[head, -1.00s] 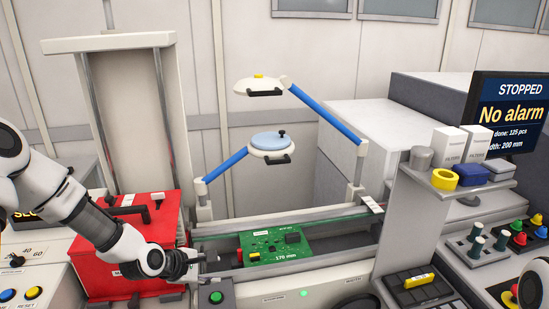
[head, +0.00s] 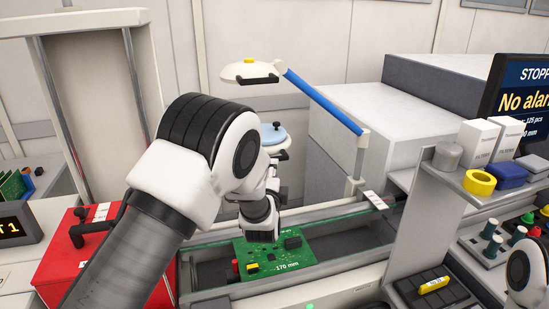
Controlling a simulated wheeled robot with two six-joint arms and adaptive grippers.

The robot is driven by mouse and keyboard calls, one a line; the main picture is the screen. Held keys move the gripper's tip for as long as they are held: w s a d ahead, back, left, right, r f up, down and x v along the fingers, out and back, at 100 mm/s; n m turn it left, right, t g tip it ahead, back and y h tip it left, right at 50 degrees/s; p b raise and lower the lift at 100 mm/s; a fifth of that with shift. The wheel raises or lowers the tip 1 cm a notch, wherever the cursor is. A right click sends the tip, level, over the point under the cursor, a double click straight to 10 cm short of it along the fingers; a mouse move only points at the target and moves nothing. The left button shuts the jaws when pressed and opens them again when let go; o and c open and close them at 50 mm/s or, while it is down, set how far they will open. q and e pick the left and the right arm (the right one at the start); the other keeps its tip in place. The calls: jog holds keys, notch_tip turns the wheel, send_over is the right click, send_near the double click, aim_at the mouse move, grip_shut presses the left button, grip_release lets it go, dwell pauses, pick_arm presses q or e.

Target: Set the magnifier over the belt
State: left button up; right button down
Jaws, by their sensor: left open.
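The magnifier (head: 273,135) has a round blue lens with a small dark knob and a white rim. It shows in the head view just behind my left wrist, which hides its left part and its support arm. The belt (head: 212,274) runs below in a pale frame. A green circuit board (head: 272,256) marked 170 mm lies on it. My left gripper (head: 277,192) is open, above the board and below the magnifier's rim. Its fingers are mostly hidden by the wrist. My right gripper is not in view; only part of that arm shows at bottom right.
A white lamp-like head (head: 250,72) with a yellow button hangs on a blue arm above the magnifier. A red case (head: 75,268) stands at left. A shelf (head: 455,188) with a yellow roll (head: 480,182) and white boxes is at right.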

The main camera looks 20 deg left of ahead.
aim_at(275, 157)
pick_arm(q)
jog(key=p+x, duration=0.2)
jog(key=x, duration=0.4)
jog(key=shift+w+r+p, duration=0.2)
jog(key=shift+w+p, duration=0.05)
jog(key=shift+p, duration=0.05)
jog(key=shift+w+a+f, duration=0.1)
jog(key=shift+w, duration=0.25)
jog(key=shift+s, duration=0.2)
jog(key=shift+c, duration=1)
grip_shut()
